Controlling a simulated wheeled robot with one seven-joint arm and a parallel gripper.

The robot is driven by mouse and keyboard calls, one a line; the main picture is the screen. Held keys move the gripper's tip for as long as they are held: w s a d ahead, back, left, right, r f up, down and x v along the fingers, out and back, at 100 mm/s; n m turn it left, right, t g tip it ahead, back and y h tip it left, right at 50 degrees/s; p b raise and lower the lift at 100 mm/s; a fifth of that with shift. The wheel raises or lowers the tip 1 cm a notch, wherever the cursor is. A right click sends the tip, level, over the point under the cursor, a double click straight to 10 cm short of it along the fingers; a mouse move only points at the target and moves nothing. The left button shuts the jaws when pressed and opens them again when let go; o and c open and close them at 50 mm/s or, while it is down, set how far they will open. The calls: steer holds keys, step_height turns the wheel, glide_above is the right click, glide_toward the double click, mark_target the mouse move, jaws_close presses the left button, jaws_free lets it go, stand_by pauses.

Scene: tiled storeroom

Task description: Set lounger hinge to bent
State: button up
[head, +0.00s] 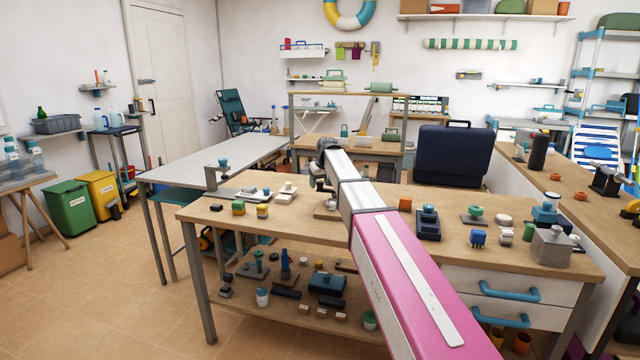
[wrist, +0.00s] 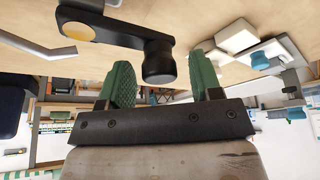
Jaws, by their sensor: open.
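What looks like the lounger hinge shows upside down at the top of the wrist view: a dark bar (wrist: 112,27) with a yellow disc (wrist: 78,32) at one end and an upright black knob (wrist: 158,66) at the other. A pale metal strip (wrist: 42,48) reaches left from near the disc. My gripper (wrist: 161,72) has two green ribbed fingers spread apart. The knob appears between and just beyond them, with gaps on both sides; I see no contact. In the head view my own arm hides the gripper and most of this spot on the workbench (head: 395,236).
White blocks (wrist: 236,36) and a blue-knobbed fixture (wrist: 262,60) lie right of the fingers. On the bench stand a clamp (head: 219,178), coloured blocks (head: 238,207) and a grey metal box (head: 551,247). A dark blue case (head: 452,157) stands behind. Tiled floor at left is free.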

steer(key=shift+c, duration=0.3)
jaws_close()
